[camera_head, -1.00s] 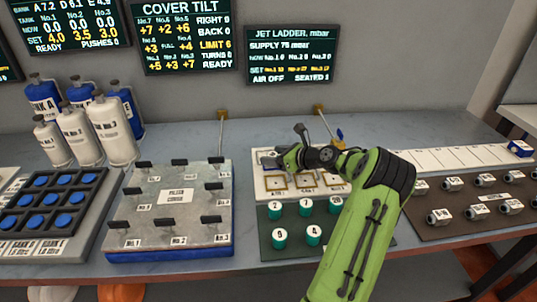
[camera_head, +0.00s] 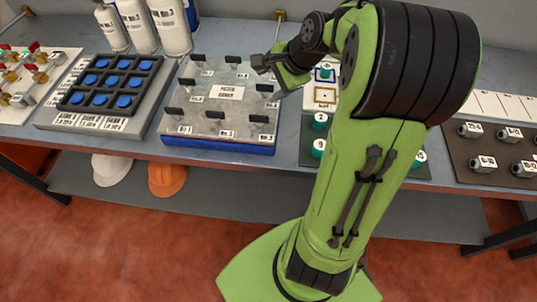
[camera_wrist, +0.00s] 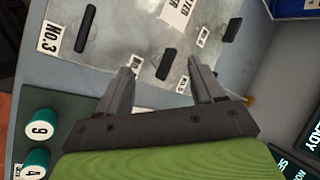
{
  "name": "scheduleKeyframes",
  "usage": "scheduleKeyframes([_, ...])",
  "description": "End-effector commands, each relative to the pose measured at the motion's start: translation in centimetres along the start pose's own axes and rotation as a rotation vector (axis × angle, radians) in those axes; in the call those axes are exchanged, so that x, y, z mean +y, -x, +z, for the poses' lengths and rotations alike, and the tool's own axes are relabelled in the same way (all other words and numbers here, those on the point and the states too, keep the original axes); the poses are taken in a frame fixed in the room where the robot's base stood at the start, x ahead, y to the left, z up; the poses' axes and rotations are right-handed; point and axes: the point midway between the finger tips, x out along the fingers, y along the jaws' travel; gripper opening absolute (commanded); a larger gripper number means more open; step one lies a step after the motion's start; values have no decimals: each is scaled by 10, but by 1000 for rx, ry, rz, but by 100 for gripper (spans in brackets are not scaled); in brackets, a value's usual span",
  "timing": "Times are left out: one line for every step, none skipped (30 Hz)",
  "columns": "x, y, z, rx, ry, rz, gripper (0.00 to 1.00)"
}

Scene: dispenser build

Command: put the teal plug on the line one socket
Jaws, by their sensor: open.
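Several teal plugs with white numbered tops stand on a dark green mat (camera_head: 308,160). One teal plug (camera_head: 320,122) shows left of my arm, with another teal plug (camera_head: 318,148) in front of it. In the wrist view, teal plugs numbered 9 (camera_wrist: 42,124) and 4 (camera_wrist: 35,163) show at the lower left. A white board with square outlines (camera_head: 323,97) lies behind the mat, partly hidden by my arm; I cannot tell which square is the line one socket. My gripper (camera_head: 259,64) is open and empty near the right edge of the grey cover plate, apart from the plugs. It also shows in the wrist view (camera_wrist: 162,78).
The grey cover plate (camera_head: 210,125) with black upright handles sits on a blue base beside the mat. A blue-button panel (camera_head: 112,80) and bottles (camera_head: 160,25) stand left. A brown mat with grey fittings (camera_head: 500,150) lies right.

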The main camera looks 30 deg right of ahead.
Motion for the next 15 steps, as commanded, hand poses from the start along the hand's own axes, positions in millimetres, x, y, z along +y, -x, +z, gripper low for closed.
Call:
scheduleKeyframes([5, 11, 33, 28, 180, 37, 67])
scheduleKeyframes([10, 18, 48, 44, 287, 59, 67])
scheduleKeyframes([19, 27, 68, 62, 428, 87, 67])
scheduleKeyframes([27, 35, 82, 73, 532, 106, 67])
scheduleKeyframes([36, 43, 96, 83, 637, 123, 67])
scheduleKeyframes([49, 54, 111, 93, 772, 141, 67])
scheduleKeyframes([59, 62, 122, 99, 874, 152, 67])
scheduleKeyframes([70, 71, 131, 103, 971, 162, 67])
scheduleKeyframes([86, 81, 141, 106, 1095, 172, 67])
scheduleKeyframes([97, 88, 146, 106, 1183, 177, 67])
scheduleKeyframes([108, 94, 151, 104, 1264, 180, 67])
scheduleKeyframes([122, 100, 154, 99, 1358, 182, 67])
scheduleKeyframes([130, 104, 156, 96, 1418, 182, 67])
scheduleKeyframes([138, 107, 157, 92, 1471, 182, 67])
scheduleKeyframes([145, 110, 158, 86, 1525, 181, 67])
